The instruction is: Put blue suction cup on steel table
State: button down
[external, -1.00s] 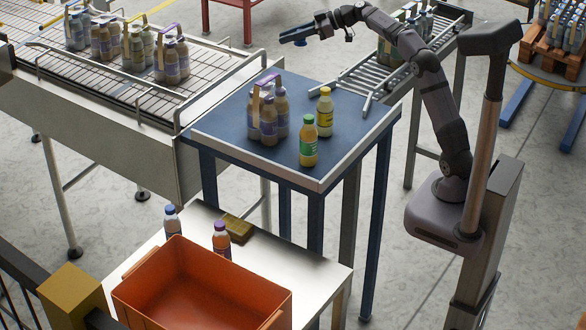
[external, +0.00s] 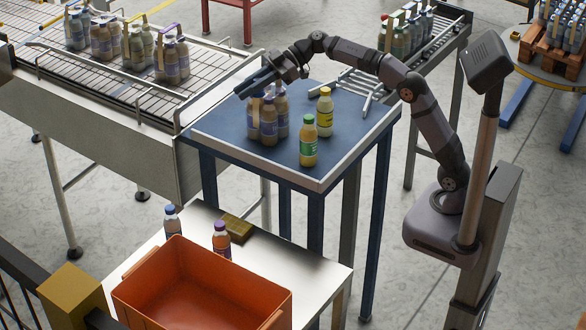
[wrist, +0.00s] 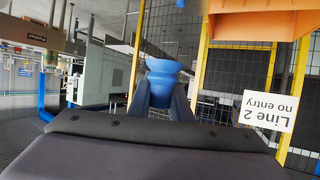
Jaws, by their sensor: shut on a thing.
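My gripper (external: 256,84) is shut on the blue suction cup (wrist: 165,70), which shows between the fingertips in the wrist view. In the external view the gripper is above the pack of bottles on the blue-topped table; I cannot make out the cup apart from the fingers there. The steel table (external: 318,268), with a bright bare top, is at the bottom centre, lower and nearer the camera than the gripper. Nothing blocks the view of its right part.
An orange crate (external: 140,318) covers much of the steel table's front. Two small bottles (external: 221,240) and a yellowish block (external: 238,228) stand behind it. A bottle pack (external: 268,125) and two loose bottles (external: 308,142) stand on the blue-topped table (external: 225,130). The steel table's right side is clear.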

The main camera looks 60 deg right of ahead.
jog(key=s+a+f+n+g+y+b, duration=0.1)
jog(key=s+a+f+n+g, duration=0.1)
jog(key=s+a+f, duration=0.35)
jog(key=s+a+f+n+g+b, duration=0.1)
jog(key=s+a+f+g+b, duration=0.1)
jog(key=s+a, duration=0.65)
jog(key=n+g+b, duration=0.1)
jog(key=n+b, duration=0.1)
jog(key=b, duration=0.1)
send_over(311, 291)
jog(key=shift+f, duration=12.75)
jog(key=shift+n+g+y, duration=0.3)
jog(key=shift+g, duration=0.3)
jog(key=shift+f, duration=0.15)
jog(key=shift+f, duration=4.9)
jog(key=shift+f, duration=0.1)
